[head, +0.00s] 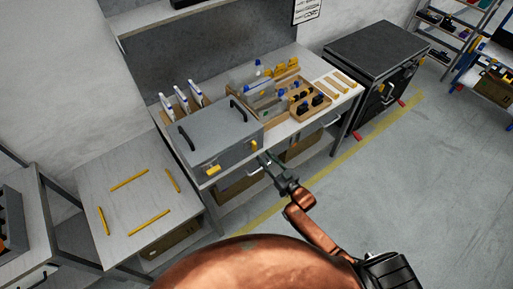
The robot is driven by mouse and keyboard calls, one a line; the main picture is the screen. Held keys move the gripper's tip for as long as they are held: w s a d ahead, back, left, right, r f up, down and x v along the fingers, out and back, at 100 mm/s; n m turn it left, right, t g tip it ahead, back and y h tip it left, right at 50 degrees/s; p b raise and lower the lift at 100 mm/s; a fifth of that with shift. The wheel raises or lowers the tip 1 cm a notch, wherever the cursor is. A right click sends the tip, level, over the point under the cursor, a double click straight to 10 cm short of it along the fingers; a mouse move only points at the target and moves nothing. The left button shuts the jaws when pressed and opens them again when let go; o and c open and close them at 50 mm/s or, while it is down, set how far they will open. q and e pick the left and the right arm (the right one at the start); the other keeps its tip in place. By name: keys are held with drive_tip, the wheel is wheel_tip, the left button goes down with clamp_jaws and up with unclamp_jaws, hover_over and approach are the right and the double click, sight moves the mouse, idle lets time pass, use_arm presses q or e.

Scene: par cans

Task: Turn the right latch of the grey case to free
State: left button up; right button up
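The grey case (218,127) stands shut on the workbench, with two black handles on its lid. Its left yellow latch (212,170) lies flat and sideways on the front face. Its right yellow latch (254,146) looks more upright, near the case's right front corner. My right gripper (264,160) is in front of the case, just below and right of the right latch. The picture is too small to tell whether its fingers touch the latch, or whether they are open. My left gripper is not in view.
White spray bottles (182,99) stand behind the case at left. A wooden organiser (306,107) with small parts is to its right. A lower table (128,204) with yellow corner strips stands at left. A dark cabinet (377,57) is at the back right; the right floor is clear.

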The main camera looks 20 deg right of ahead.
sight(256, 147)
drive_tip(key=x, duration=0.7)
drive_tip(key=shift+f, duration=0.15)
clamp_jaws()
